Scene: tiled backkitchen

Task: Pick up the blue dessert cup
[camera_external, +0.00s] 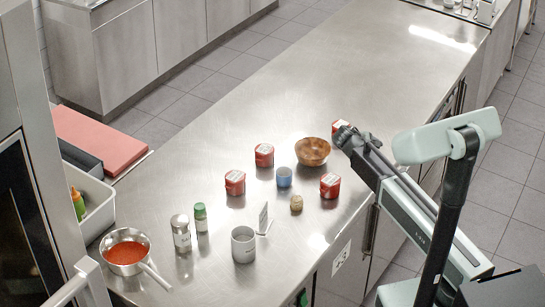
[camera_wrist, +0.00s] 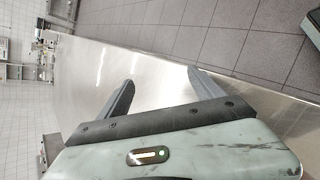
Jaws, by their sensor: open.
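The blue dessert cup (camera_external: 284,177) stands upright on the steel counter, in the middle of a group of small items in the external view. My gripper (camera_external: 343,137) is at the right of the group, above the counter's right side, up and to the right of the cup and apart from it. In the wrist view my gripper (camera_wrist: 162,88) shows two spread fingers with nothing between them. The cup does not show in the wrist view.
A wooden bowl (camera_external: 312,151) stands just behind the cup. Several red tins (camera_external: 330,186) surround it, and a cork-like item (camera_external: 296,203) is in front. A grey mug (camera_external: 243,244), shakers and a saucepan (camera_external: 126,252) stand further left. The far counter is clear.

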